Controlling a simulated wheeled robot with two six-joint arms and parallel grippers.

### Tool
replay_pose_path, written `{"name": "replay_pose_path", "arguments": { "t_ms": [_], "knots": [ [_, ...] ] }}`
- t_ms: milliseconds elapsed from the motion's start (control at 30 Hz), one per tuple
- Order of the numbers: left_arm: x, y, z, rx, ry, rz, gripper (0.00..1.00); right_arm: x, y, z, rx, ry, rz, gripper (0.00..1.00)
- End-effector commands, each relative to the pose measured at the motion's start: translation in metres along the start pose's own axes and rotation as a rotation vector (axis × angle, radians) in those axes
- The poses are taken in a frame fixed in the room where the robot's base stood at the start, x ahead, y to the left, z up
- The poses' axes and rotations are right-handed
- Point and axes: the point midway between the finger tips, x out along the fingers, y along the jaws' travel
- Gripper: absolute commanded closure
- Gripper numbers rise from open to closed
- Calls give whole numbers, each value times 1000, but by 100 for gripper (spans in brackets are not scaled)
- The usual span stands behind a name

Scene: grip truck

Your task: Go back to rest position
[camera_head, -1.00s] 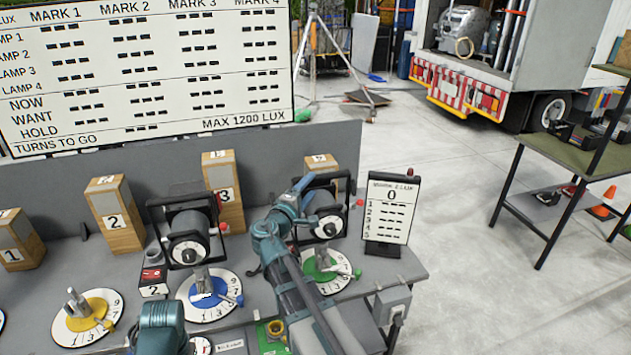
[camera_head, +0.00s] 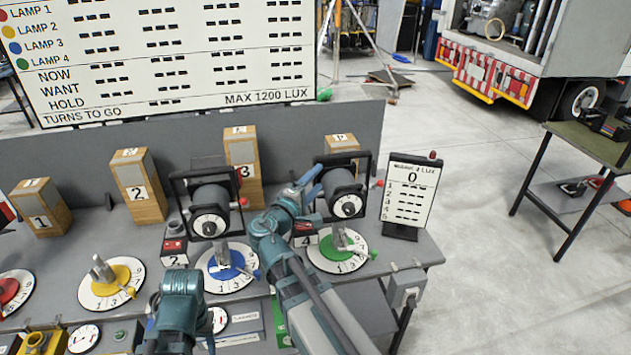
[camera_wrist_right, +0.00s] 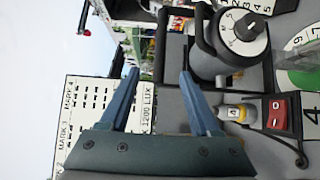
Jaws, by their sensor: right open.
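My right gripper (camera_head: 312,180) is in the head view, raised over the bench in front of the lamp at the right end. In the right wrist view my right gripper (camera_wrist_right: 160,73) has its two blue fingers wide apart, with nothing between them. A lamp (camera_wrist_right: 238,38) is just beyond the fingers there. In the head view a teal part of my left arm (camera_head: 180,300) shows low at centre left. My left gripper's fingers cannot be made out.
The bench (camera_head: 415,245) holds lamps, numbered wooden blocks such as block 2 (camera_head: 138,187), and dials, including the blue dial (camera_head: 227,271) and green dial (camera_head: 340,260). A small sign (camera_head: 408,190) stands at its right end.

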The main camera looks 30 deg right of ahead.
Motion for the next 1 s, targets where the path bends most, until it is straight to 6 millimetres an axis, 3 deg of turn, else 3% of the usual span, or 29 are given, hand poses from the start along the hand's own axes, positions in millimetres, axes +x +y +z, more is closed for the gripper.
{"name": "replay_pose_path", "arguments": {
  "t_ms": [300, 367, 467, 567, 667, 800, 900, 1000],
  "knots": [
    [0, 0, 0, 0, 0, 0, 50, -1, -2, 0, 4, -2, -7, 37],
    [2, 0, 0, 0, 0, 0, 50, -4, -9, 1, 19, -8, -32, 37],
    [6, 1, 0, 0, 0, 0, 50, -17, -38, 4, 76, -32, -140, 37],
    [13, 1, -1, 0, 0, 0, 50, -44, -84, 6, 153, -74, -326, 37],
    [19, 2, -1, -1, 0, 0, 50, -84, -136, 6, 213, -122, -549, 37],
    [27, 2, -2, -1, 0, 0, 50, -156, -197, 4, 248, -183, -867, 37],
    [32, 3, -2, -1, 0, 0, 50, -210, -227, 4, 241, -216, -1074, 37],
    [35, 3, -2, -1, 0, 0, 50, -257, -245, 5, 219, -241, -1244, 37]
  ]
}}
